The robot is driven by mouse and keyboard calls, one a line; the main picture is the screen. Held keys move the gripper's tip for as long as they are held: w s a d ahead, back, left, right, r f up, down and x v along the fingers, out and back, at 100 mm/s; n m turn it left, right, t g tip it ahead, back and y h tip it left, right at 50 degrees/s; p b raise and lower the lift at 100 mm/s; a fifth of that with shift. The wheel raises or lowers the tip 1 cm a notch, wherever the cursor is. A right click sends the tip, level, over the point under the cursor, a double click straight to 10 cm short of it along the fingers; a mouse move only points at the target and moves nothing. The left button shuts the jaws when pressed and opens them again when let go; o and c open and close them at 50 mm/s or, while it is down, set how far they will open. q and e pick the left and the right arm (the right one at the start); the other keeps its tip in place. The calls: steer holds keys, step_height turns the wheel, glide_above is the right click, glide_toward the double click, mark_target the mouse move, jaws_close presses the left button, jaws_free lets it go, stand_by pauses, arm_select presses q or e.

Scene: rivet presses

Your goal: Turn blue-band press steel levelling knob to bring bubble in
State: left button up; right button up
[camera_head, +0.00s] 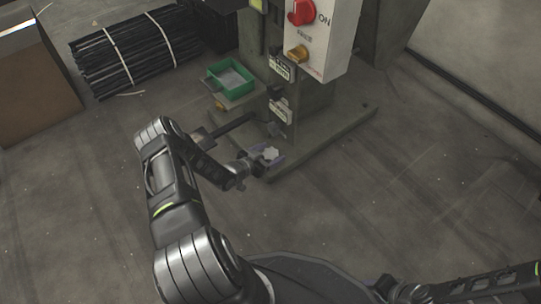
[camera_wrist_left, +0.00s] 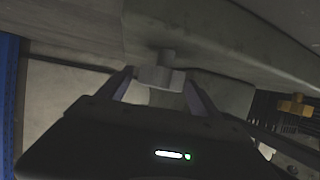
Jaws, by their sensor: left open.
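The steel levelling knob (camera_head: 270,153) is a pale, lobed knob low at the press base in the head view. My left gripper (camera_head: 268,164) is at this knob, reaching in from the left. In the left wrist view the knob (camera_wrist_left: 160,76) hangs from a short stem between the two spread fingers of my left gripper (camera_wrist_left: 160,88). The fingers stand on either side of it with gaps visible, so it is not clamped. I cannot make out a bubble level. My right gripper (camera_head: 392,290) is only partly visible at the bottom right, its fingers unclear.
The press has a control box (camera_head: 325,40) with a red knob above. A green tray (camera_head: 231,79) stands behind my left arm. Bundled black bars (camera_head: 123,50) and a cardboard box (camera_head: 35,80) lie at the left. A blue strip (camera_wrist_left: 9,100) edges the wrist view. Floor right is clear.

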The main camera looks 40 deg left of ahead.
arm_select(q)
steer(key=shift+w, duration=0.1)
steer(key=shift+r, duration=0.1)
steer(key=c, duration=1.4)
